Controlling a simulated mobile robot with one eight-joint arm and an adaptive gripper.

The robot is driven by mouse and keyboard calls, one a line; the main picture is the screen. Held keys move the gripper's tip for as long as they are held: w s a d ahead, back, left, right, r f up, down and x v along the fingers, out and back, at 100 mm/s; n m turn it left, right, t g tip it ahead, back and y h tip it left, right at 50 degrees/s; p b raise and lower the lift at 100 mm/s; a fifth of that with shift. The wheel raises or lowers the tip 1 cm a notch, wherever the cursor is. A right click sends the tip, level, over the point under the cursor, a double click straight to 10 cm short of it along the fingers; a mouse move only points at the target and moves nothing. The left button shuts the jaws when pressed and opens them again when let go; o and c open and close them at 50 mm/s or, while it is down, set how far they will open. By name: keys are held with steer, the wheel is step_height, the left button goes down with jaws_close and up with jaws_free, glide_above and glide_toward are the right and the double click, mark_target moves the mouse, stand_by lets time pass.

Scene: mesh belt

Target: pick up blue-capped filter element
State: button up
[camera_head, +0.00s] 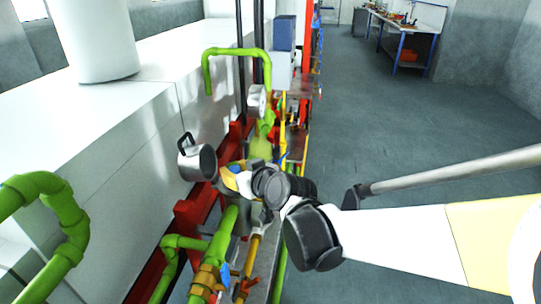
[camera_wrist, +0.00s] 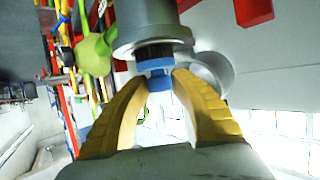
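The filter element shows in the wrist view as a dark ribbed band with a blue cap (camera_wrist: 157,78), below the rim of a grey metal cylinder (camera_wrist: 150,38). My gripper (camera_wrist: 160,82) has its two yellow fingertips on either side of the blue cap, very close to it. I cannot tell whether they press on it. The rest of the element is hidden by the cylinder. In the head view my gripper (camera_head: 232,180) is beside a metal pot-like housing (camera_head: 197,163) with a dark handle.
Green pipes (camera_head: 66,225) stand at the left and below my gripper. Red framing (camera_head: 192,212) and yellow fittings crowd the line. A white casing (camera_head: 130,160) walls the left side. The grey floor (camera_head: 400,120) at the right is open, with a workbench (camera_head: 405,30) far back.

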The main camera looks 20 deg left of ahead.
jaws_close()
steer(key=shift+r, duration=0.1)
